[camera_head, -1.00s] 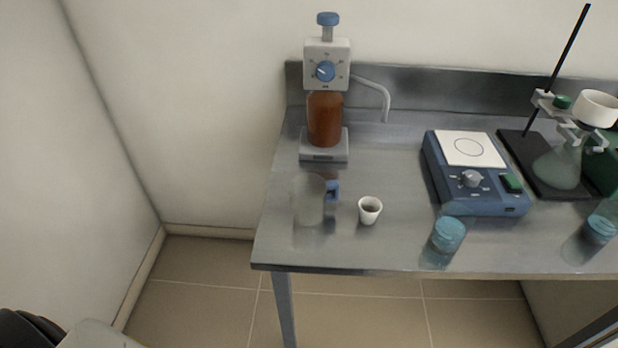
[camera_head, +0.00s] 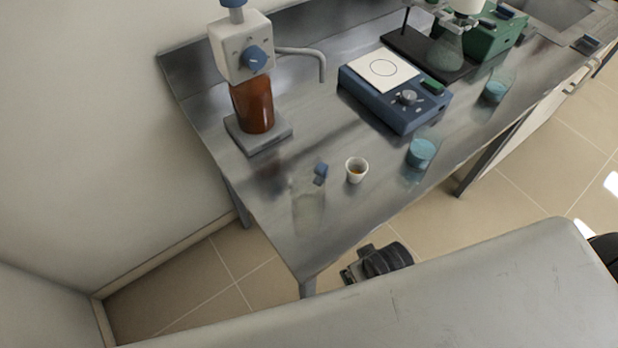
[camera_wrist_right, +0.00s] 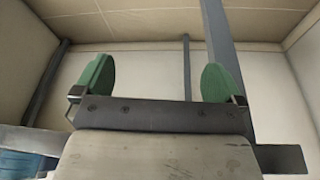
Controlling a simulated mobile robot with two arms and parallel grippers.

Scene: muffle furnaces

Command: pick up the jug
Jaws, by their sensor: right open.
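The jug (camera_head: 309,208) is clear, hard to make out against the steel, with a blue handle at its upper right. In the head view it stands near the front left of the bench. My right gripper (camera_wrist_right: 158,82) shows in the right wrist view with two green fingers wide apart and nothing between them. The jug is not seen in that view. In the head view my grey arm crosses the bottom, with a dark part of it just in front of the bench edge, apart from the jug. My left gripper is not in view.
Behind the jug is a dispenser with a brown bottle (camera_head: 253,105). A blue hotplate (camera_head: 394,100) stands behind the cup. A wall (camera_head: 85,150) is at the left.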

